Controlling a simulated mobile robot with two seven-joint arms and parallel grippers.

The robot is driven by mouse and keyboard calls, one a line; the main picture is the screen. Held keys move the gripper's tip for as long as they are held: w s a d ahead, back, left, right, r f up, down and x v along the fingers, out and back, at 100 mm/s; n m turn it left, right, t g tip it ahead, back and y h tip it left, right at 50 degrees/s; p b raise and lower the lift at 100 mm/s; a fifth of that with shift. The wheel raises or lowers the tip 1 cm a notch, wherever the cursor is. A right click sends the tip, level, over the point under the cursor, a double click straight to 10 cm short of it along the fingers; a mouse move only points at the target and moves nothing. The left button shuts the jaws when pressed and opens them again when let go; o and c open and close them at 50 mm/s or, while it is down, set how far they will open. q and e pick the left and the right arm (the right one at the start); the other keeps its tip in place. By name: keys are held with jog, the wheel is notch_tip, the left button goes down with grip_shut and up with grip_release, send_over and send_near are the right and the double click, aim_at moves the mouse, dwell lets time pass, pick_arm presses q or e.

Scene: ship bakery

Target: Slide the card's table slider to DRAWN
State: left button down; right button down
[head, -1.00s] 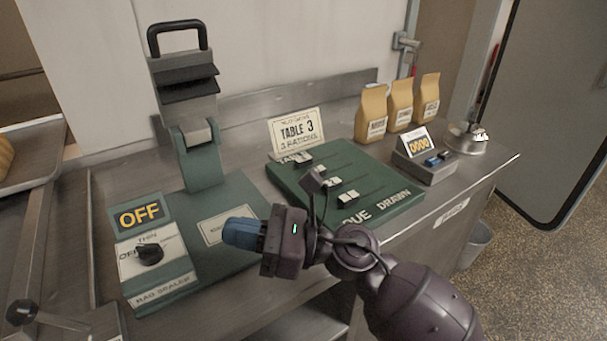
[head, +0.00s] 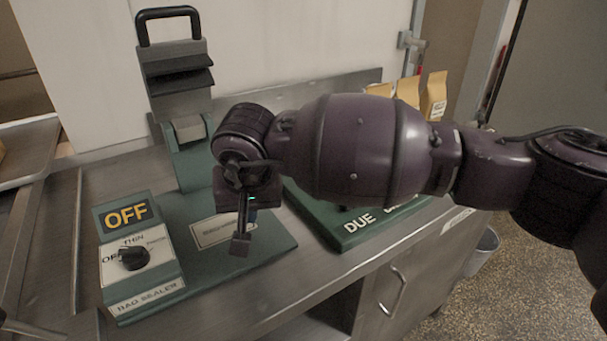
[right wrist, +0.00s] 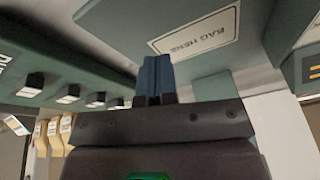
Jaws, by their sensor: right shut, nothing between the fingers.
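The green slider board (head: 318,213) lies on the counter, mostly behind my right arm in the head view. Only its left and front edges show, with DUE and part of DRAWN. The right wrist view shows the board (right wrist: 50,68) at left with several dark-and-white slider knobs (right wrist: 70,93). I cannot read which knob belongs to which table. The TABLE 3 card is hidden behind my arm. My right gripper (head: 251,216) is shut and empty, above the bag sealer base, left of the board. Its blue fingers (right wrist: 155,77) are together in the wrist view.
The bag sealer (head: 140,255) stands left of the board, with an OFF display, a dial and a tall black-handled press (head: 175,75). Paper bags (head: 433,95) stand at the back right, partly hidden. The counter front edge runs along below.

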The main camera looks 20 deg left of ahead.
pick_arm(q)
jog(key=shift+f, duration=0.1)
pick_arm(e)
jog(key=w+d+r+n+t+h, duration=0.1)
jog(key=w+r+n+t+h, duration=0.1)
jog(key=w+r+t, duration=0.3)
jog(key=shift+w+d+r+n+h, duration=0.25)
jog(key=shift+w+r+n+h, duration=0.05)
jog(key=shift+w+r, duration=0.35)
